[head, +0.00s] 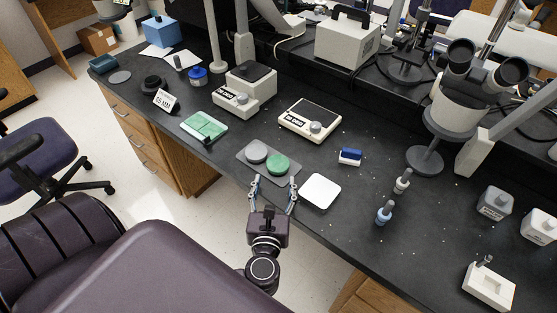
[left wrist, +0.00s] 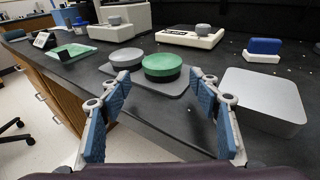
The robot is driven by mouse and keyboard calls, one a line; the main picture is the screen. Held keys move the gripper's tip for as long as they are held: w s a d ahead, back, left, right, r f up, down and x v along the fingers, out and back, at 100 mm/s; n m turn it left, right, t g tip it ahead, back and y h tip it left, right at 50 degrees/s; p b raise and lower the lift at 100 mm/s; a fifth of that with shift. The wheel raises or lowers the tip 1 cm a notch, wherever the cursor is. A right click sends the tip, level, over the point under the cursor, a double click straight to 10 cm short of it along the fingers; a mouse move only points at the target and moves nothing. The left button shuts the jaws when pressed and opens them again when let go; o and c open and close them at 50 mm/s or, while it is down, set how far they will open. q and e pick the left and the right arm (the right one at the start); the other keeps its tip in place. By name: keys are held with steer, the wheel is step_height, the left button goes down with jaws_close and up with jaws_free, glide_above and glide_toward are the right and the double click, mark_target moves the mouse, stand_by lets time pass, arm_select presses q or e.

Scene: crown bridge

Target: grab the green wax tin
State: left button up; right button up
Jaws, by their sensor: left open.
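The green wax tin (head: 278,164) is a low round tin with a green top and dark side. It sits upright on a thin dark grey tray (head: 246,166), near the front edge of the black bench. A similar tin with a grey top (head: 256,152) sits just to its left on the same tray. My left gripper (head: 275,181) is open and empty, its fingers pointing at the green tin from the front edge side. In the left wrist view the green tin (left wrist: 163,66) shows between and beyond the two fingertips, apparently not touched. My right gripper is not in view.
A white rounded slab (head: 320,191) lies close to the right of the left gripper. A blue and white block (head: 350,156), scales (head: 310,120) and small bottles (head: 384,212) stand farther off. A green-topped case (head: 204,127) lies to the left. A microscope (head: 455,90) stands right.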

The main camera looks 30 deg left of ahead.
mark_target(277, 169)
arm_select(q)
steer(key=w, duration=0.1)
steer(key=w+a, duration=0.1)
steer(key=shift+w+a+r, duration=0.1)
steer(key=shift+w+r, duration=0.05)
steer(key=shift+w, duration=0.15)
steer(key=x, duration=0.3)
steer(key=shift+w, duration=0.2)
steer(key=shift+w+a, duration=0.15)
steer(key=c, duration=0.9)
steer(key=shift+c, duration=0.5)
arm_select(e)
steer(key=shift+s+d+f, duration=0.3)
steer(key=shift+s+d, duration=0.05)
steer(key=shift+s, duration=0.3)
arm_select(q)
steer(key=shift+r, duration=0.1)
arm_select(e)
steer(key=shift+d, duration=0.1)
